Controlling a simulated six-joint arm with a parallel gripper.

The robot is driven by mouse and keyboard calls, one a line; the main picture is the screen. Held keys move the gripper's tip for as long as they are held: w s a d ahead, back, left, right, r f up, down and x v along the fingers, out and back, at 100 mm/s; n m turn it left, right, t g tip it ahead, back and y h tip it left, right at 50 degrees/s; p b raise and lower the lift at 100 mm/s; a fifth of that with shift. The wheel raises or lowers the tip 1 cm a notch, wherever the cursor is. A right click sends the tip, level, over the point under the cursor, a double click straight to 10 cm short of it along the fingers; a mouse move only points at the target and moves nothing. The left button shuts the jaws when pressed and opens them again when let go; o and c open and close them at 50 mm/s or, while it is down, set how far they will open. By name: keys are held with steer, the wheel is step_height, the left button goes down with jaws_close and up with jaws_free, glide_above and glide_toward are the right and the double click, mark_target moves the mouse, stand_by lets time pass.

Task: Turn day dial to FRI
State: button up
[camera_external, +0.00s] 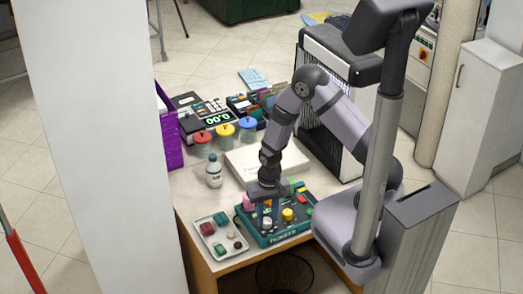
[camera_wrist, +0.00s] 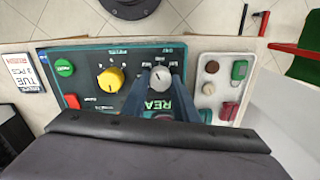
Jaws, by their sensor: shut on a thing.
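The teal control panel (camera_external: 268,239) lies on the counter; it fills the middle of the wrist view (camera_wrist: 125,98), its lettering upside down there. My gripper (camera_external: 267,224) is over its left part. In the wrist view, my gripper's two fingers (camera_wrist: 161,83) are shut on the grey dial (camera_wrist: 160,75), one at each side. Small marks ring this dial, but I cannot read them or tell where it points. The yellow dial (camera_wrist: 110,80) is beside it, apart from the fingers; it also shows in the external view (camera_external: 287,214). A card (camera_wrist: 24,72) reads TUE and 3 PCS.
The panel also has a green button (camera_wrist: 64,68) and a red one (camera_wrist: 72,101). A white tray (camera_external: 232,255) with small coloured pieces lies close beside the panel. A white bottle (camera_external: 214,172), a pale flat box (camera_external: 240,160) and lidded jars stand farther back.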

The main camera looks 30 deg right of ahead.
mark_target(268, 220)
steer(key=m+p, duration=0.1)
steer(key=m, duration=0.3)
steer(key=shift+m, duration=0.4)
stand_by(0.4)
steer(key=o, duration=1.1)
steer(key=shift+c, duration=0.2)
steer(key=shift+r, duration=0.1)
steer(key=shift+s+d+r+b, duration=0.1)
steer(key=shift+r+b, duration=0.25)
steer(key=shift+r, duration=1.45)
steer(key=shift+d+r+b, duration=0.1)
steer(key=shift+r+b, duration=0.25)
steer(key=shift+r, duration=1.45)
